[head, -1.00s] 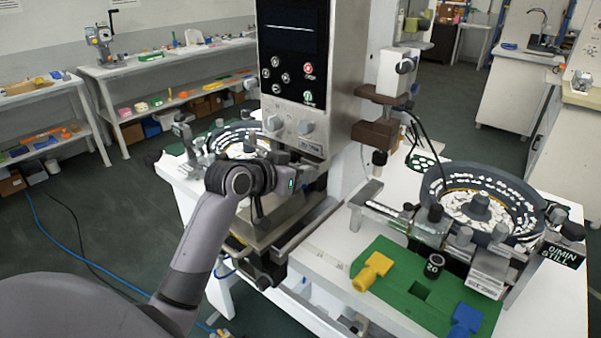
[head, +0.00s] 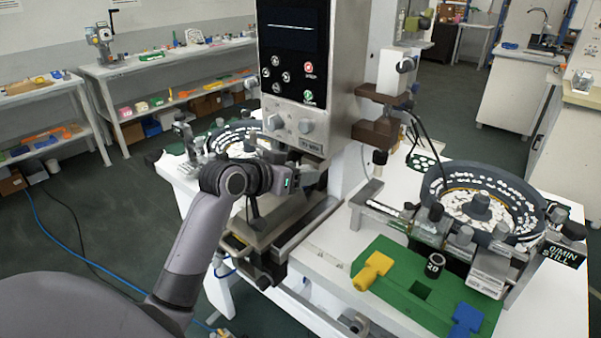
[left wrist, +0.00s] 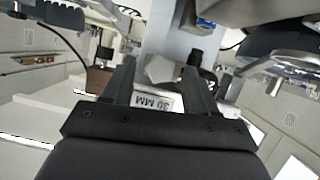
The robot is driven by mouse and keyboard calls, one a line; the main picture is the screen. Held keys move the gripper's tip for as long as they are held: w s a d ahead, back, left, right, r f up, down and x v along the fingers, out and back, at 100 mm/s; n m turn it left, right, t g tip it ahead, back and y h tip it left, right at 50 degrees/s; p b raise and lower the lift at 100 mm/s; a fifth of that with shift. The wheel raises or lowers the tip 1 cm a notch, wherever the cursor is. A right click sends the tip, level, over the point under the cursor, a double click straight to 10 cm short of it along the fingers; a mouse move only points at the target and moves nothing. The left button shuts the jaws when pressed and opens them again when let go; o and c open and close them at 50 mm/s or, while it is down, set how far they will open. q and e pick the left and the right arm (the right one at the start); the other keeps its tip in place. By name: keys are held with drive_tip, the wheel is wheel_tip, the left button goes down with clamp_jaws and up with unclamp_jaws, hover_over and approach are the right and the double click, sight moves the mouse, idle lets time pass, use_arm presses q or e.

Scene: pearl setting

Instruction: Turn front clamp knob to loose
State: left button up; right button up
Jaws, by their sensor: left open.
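My left gripper (head: 314,178) is at the lower front of the tall grey machine (head: 338,100), under its panel. In the left wrist view its two dark fingers (left wrist: 160,92) are apart, with nothing held between them. A pale grey faceted knob (left wrist: 163,68) shows between and beyond the fingertips, beside a "30 MM" plate (left wrist: 155,101). I cannot tell which knob is the front clamp. My right gripper is not in view.
A bowl feeder (head: 437,185) stands on the white table at right. A green fixture plate (head: 400,300) with yellow and blue blocks is in front of it. A second bowl (head: 232,132) stands behind my left arm. A dark cable hangs near the machine.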

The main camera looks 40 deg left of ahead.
use_arm(q)
drive_tip(key=v, duration=0.6)
idle(0.6)
